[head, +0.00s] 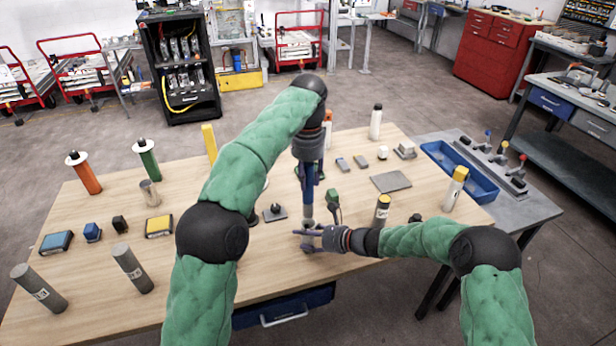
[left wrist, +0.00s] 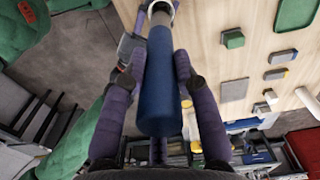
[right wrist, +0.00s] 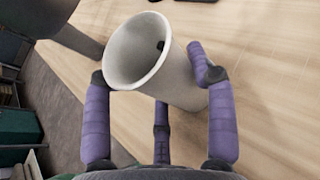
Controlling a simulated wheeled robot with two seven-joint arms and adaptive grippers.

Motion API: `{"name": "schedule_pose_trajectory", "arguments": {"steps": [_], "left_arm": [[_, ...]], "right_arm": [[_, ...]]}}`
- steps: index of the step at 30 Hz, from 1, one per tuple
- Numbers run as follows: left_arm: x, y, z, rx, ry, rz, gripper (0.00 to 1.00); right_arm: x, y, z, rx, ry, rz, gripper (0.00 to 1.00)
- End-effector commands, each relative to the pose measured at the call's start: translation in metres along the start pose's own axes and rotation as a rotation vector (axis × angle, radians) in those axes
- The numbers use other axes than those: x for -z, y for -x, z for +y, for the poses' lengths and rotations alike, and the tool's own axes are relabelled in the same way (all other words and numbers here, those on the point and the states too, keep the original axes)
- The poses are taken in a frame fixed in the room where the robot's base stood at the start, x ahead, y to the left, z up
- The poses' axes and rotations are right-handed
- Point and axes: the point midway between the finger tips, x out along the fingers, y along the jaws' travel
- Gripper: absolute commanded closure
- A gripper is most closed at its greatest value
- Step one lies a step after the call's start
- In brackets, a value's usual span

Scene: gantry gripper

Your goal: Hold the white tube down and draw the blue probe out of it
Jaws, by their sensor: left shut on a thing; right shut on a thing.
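The blue probe (head: 308,200) stands about upright above the front part of the table. My left gripper (head: 309,176) is above it and is shut on it; the left wrist view shows the probe (left wrist: 159,95) between the purple fingers. The white tube (right wrist: 182,75) is held below by my right gripper (head: 309,239), which comes in from the right and is shut around it. In the right wrist view the tube's open mouth faces up towards the camera, with no blue inside it. The probe's lower end is not clear, and the fingers partly hide the tube.
The wooden table (head: 240,285) carries several blocks and cylinders. A blue tray (head: 437,155) lies at the right.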

Motion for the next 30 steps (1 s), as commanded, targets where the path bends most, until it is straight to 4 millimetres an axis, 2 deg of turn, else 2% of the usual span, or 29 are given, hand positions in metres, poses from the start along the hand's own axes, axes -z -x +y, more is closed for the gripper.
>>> {"name": "schedule_pose_trajectory", "arguments": {"steps": [18, 30], "left_arm": [[0.000, 0.027, 0.000, 0.001, 0.000, 0.001, 1.00], [0.000, 0.031, 0.000, 0.001, 0.000, 0.001, 1.00]], "right_arm": [[0.000, 0.000, 0.000, 0.000, -0.001, 0.001, 0.76], [0.000, 0.000, 0.000, 0.000, 0.000, 0.001, 0.76]]}}
